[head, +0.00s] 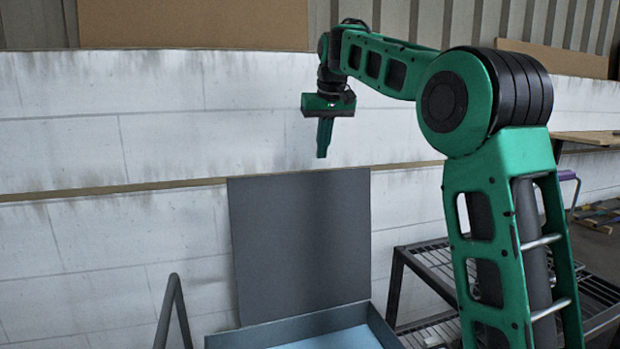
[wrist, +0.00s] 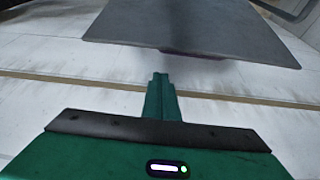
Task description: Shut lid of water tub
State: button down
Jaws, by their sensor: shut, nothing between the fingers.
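The water tub (head: 285,331) is a dark grey box at the bottom of the head view, with pale blue water inside. Its flat grey lid (head: 300,240) stands upright at the tub's back edge, in front of the white wall. In the wrist view the lid (wrist: 195,30) fills the upper middle, with its free edge nearest my fingers. My gripper (head: 322,155) is shut and empty, pointing down. In the head view it appears just above the lid's top edge. It also shows in the wrist view (wrist: 160,78), with no clear contact with the lid.
A white block wall (head: 100,150) with a brown ledge stands behind the tub. A dark metal rack (head: 425,265) is right of the tub, partly behind my arm. A dark bent rail (head: 174,305) stands left of it. The space left of my gripper is clear.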

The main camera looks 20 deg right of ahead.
aim_at(315, 176)
jog(key=shift+s+a+f+x, duration=0.1)
jog(key=shift+s+a+x, duration=0.15)
jog(key=shift+x, duration=1.2)
jog(key=shift+s+a+f+x, duration=0.15)
jog(key=shift+a+x, duration=0.1)
jog(key=shift+x, duration=1.2)
jog(key=shift+s+a+x, duration=0.2)
jog(key=shift+x, duration=1.3)
jog(key=shift+a+r, duration=0.1)
